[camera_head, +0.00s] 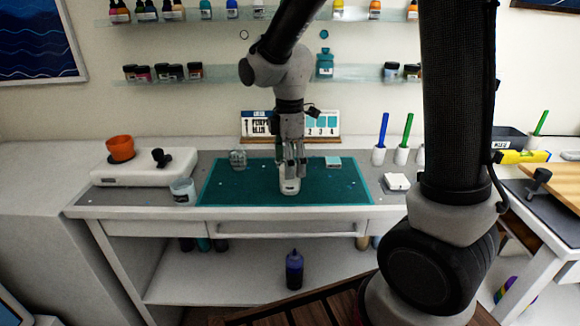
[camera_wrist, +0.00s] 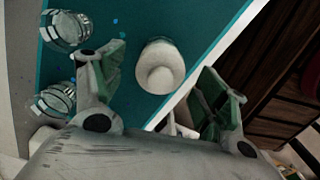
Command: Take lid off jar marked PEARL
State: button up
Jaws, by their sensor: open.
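A small white jar (camera_head: 289,187) stands upright on the teal mat (camera_head: 235,188), near its front edge. In the wrist view I look down on its round white lid (camera_wrist: 150,52), which has a knob on top. Any name on the jar is too small to read. My gripper (camera_head: 290,170) points down over the jar, and in the head view it covers part of it. In the wrist view my gripper (camera_wrist: 164,66) is open, with a finger on each side of the lid and visible gaps between.
A glass (camera_head: 237,159) stands at the mat's back left, and a clear cup (camera_head: 183,192) left of the mat. Blue and green sticks stand in white holders (camera_head: 401,156) at right. The mat around the jar is mostly clear.

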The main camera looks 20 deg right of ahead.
jog(key=c, duration=0.8)
jog(key=shift+r, duration=0.15)
